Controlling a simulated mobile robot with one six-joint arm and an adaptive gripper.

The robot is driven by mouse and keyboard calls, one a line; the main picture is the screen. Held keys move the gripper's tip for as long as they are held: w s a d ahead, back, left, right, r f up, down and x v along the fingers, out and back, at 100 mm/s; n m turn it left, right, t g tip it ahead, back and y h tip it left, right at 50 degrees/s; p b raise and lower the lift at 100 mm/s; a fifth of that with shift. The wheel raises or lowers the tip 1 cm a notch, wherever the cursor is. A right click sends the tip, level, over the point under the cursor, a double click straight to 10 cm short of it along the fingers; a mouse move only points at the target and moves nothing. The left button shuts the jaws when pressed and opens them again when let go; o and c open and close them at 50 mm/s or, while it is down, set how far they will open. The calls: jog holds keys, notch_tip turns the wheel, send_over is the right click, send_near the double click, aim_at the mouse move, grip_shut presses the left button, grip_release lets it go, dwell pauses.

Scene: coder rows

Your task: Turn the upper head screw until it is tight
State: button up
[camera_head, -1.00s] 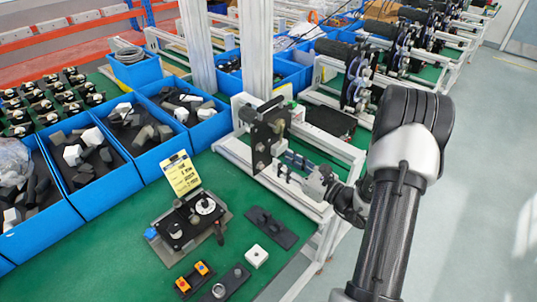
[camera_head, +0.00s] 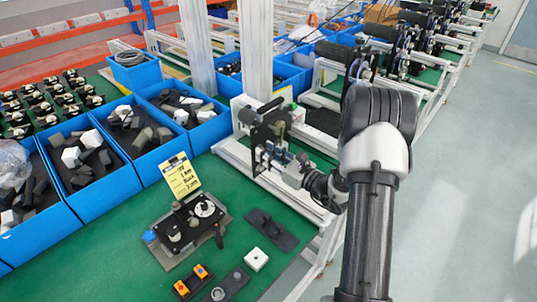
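A dark upright plate assembly (camera_head: 257,137) stands on the white frame beside the green bench. The upper head screw is too small to make out on it. My gripper (camera_head: 278,157) comes in from the right, and its fingertips are close against the plate's right side, at about mid-height. The fingers overlap the assembly in this view, so I cannot tell whether they touch it, are open, or hold anything.
Blue bins (camera_head: 100,160) of grey and white parts line the bench's left. A black fixture (camera_head: 185,228), a yellow note (camera_head: 181,177) and a white block (camera_head: 255,259) are in front. White frame rails (camera_head: 310,205) run beneath my gripper. Floor is clear at right.

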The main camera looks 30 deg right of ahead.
grip_shut()
jog(key=shift+m+p, duration=0.3)
jog(key=m+p, duration=1)
jog(key=m, duration=0.9)
jog(key=shift+f, duration=0.1)
dwell(0.5)
jog(key=shift+o, duration=1.7)
grip_release()
